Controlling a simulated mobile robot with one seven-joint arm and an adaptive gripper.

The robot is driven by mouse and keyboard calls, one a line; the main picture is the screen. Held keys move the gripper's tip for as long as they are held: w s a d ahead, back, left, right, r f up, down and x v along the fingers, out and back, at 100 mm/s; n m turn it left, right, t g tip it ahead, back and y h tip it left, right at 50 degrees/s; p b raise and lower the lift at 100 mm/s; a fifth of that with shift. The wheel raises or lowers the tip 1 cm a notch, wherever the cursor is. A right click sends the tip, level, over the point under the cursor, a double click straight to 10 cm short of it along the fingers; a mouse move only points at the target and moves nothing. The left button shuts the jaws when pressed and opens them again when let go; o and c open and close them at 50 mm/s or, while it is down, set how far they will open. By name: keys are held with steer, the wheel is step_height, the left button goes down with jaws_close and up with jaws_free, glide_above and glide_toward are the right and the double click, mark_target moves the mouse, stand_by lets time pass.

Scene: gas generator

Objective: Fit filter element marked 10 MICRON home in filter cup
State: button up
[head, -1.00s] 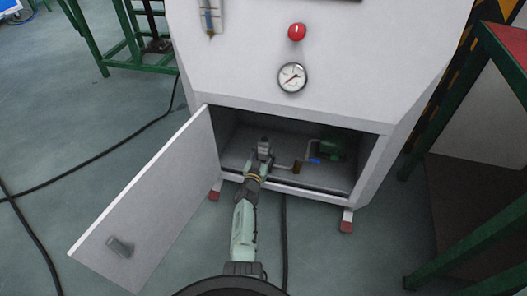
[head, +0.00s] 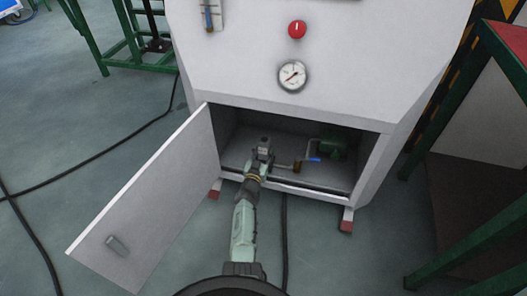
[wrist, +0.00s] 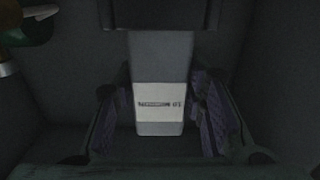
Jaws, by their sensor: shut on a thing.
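The filter element (wrist: 158,60) is a pale grey upright body with a white label in the wrist view. The label carries dark upside-down print, blurred but seemingly reading 10 MICRON. My gripper (wrist: 160,118) is shut on it, with a finger on each side of the label. In the head view my gripper (head: 257,166) reaches into the open lower cabinet. A small grey block (head: 264,144) shows just beyond it; I cannot tell whether it is the element or part of the filter. A dark block (wrist: 160,14) overlaps the element's top in the wrist view. I cannot make out the filter cup.
The cabinet door (head: 150,205) hangs open at the left. A pipe with a brass fitting and blue handle (head: 314,159) runs right of my gripper to a green unit (head: 333,146). The cabinet's front sill (head: 310,193) lies under my arm.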

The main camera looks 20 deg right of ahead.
steer(key=shift+f+b, duration=1.2)
steer(key=shift+f, duration=0.1)
steer(key=o, duration=1.4)
steer(key=shift+a+f, duration=0.1)
steer(key=shift+f, duration=0.05)
